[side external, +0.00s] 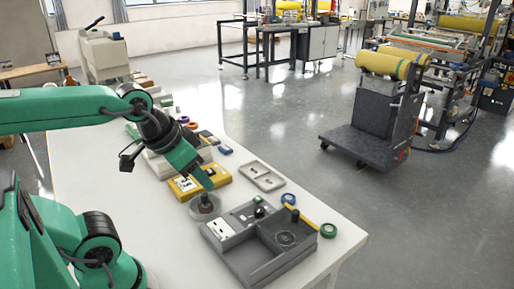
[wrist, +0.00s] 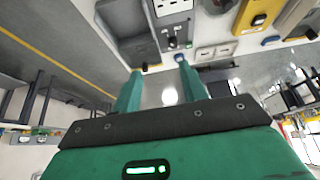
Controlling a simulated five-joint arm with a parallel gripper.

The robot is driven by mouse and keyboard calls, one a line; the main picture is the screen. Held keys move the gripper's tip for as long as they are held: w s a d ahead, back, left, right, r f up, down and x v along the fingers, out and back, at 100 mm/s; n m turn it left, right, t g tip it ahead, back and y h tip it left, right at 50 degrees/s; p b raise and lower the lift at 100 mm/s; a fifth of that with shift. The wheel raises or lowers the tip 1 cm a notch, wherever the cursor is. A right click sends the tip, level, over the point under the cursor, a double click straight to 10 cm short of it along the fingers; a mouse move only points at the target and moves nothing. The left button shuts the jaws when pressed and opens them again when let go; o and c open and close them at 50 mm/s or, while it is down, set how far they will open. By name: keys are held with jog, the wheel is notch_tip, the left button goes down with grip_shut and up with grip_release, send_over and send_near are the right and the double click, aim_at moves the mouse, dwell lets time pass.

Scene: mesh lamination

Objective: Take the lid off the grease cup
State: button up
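The grease cup (side external: 204,210) looks like a low, round, dark cup with a reddish-brown part near its top. It stands on the white table, left of the grey tray, in the side view. I cannot make out its lid as a separate piece. My gripper (side external: 207,187) points down just above the cup, and its fingertips hide part of the top. I cannot tell whether they touch it. In the wrist view my gripper (wrist: 159,69) has its two green fingers well apart with nothing seen between them. The cup cannot be made out in that view.
The grey compartment tray (side external: 253,259) stands right of the cup, with a black knob and a yellow-handled tool. A yellow case (side external: 184,188) lies behind. The table's front left is clear.

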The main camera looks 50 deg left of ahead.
jog(key=o, duration=1.2)
jog(key=shift+c, duration=0.2)
jog(key=n+g, duration=0.5)
jog(key=n, duration=0.4)
send_over(205, 194)
jog(key=f, duration=1.3)
jog(key=shift+d, duration=0.25)
jog(key=shift+a+f+g, duration=0.25)
jog(key=shift+f+g, duration=0.05)
jog(key=shift+f, duration=1.3)
